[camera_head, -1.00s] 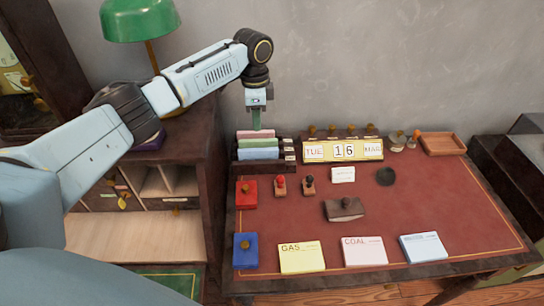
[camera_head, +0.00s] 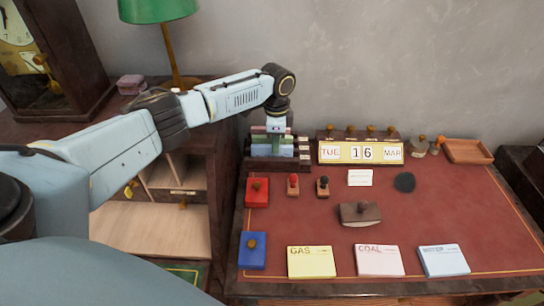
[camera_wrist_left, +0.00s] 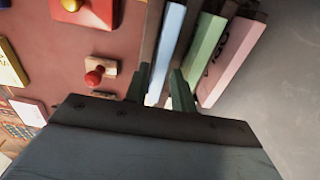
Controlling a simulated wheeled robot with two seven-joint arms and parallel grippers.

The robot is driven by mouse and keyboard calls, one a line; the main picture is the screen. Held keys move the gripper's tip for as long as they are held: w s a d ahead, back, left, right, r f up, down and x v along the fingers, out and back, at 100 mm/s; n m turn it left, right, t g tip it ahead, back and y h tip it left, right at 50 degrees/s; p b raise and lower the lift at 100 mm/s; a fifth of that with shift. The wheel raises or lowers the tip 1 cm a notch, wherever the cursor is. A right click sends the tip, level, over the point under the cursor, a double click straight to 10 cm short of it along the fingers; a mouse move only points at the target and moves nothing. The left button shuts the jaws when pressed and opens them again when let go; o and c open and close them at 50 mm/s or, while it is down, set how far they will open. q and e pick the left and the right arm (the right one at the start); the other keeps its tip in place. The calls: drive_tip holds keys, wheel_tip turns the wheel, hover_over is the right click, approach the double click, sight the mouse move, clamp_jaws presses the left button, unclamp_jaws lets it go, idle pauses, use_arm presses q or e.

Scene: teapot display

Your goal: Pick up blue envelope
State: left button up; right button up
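The blue envelope (camera_head: 272,151) stands upright in the front slot of a dark letter rack (camera_head: 263,165) at the desk's back left. It also shows as a light blue strip in the left wrist view (camera_wrist_left: 171,38). A green envelope (camera_wrist_left: 206,40) and a pink envelope (camera_wrist_left: 233,55) stand behind it. My left gripper (camera_head: 274,141) is down at the rack from above. In the wrist view its two green fingers (camera_wrist_left: 160,88) are apart, one on each side of the blue envelope. I cannot tell whether they touch it. My right gripper is out of view.
A yellow calendar (camera_head: 361,153) stands right of the rack. In front are a red box (camera_head: 257,192), two stamps (camera_head: 293,185), a blue box (camera_head: 252,250) and a blotter (camera_head: 360,214). GAS (camera_head: 311,262) and COAL (camera_head: 379,261) paper stacks lie at the front edge.

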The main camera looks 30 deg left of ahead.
sight(272, 155)
use_arm(q)
drive_tip(key=shift+f, duration=1.1)
clamp_jaws()
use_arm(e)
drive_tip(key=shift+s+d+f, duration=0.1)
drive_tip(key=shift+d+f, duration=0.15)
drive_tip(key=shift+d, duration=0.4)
